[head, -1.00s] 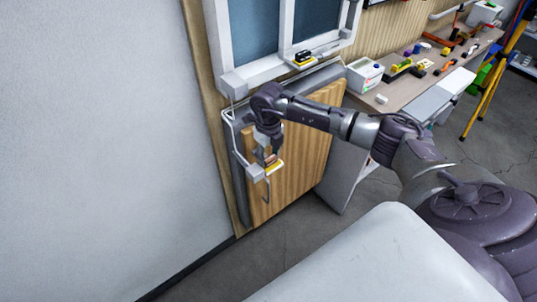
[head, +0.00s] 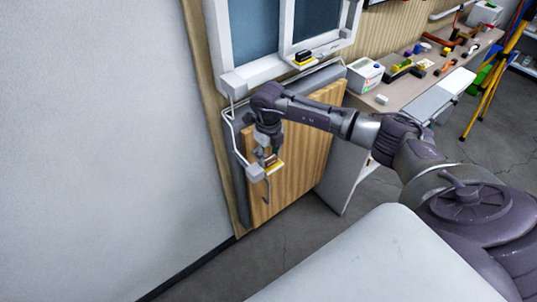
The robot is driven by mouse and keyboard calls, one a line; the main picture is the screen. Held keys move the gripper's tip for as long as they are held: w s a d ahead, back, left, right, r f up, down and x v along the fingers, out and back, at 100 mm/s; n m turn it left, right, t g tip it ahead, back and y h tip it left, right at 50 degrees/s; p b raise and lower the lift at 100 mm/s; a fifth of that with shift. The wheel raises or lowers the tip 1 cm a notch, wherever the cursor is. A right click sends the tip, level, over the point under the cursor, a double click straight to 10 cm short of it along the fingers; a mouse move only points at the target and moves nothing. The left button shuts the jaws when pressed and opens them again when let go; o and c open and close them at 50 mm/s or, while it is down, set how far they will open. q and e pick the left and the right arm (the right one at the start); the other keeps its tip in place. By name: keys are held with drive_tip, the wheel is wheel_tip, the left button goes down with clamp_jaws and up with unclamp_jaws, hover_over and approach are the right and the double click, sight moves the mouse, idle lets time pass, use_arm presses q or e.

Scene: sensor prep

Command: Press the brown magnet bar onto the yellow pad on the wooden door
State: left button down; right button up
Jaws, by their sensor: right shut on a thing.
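The wooden door (head: 300,160) is below the window, at the middle of the head view. The yellow pad (head: 275,168) shows as a small strip near the door's upper left edge, next to a white block (head: 255,173). My right gripper (head: 267,157) points down at the pad and is shut on the brown magnet bar (head: 271,160). The bar is just above or against the pad; I cannot tell whether they touch. The fingers partly hide the bar. My left gripper is not in view.
A white-framed window (head: 235,84) stands above the door, with a yellow and black piece (head: 304,58) on its sill. A workbench (head: 405,88) with a white box (head: 364,75) and several small tools is at the right. Floor is free below the door.

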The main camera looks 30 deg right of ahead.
drive_tip(key=shift+f+b, duration=0.45)
drive_tip(key=shift+f, duration=0.15)
idle(0.3)
drive_tip(key=o, duration=0.5)
drive_tip(key=c, duration=0.6)
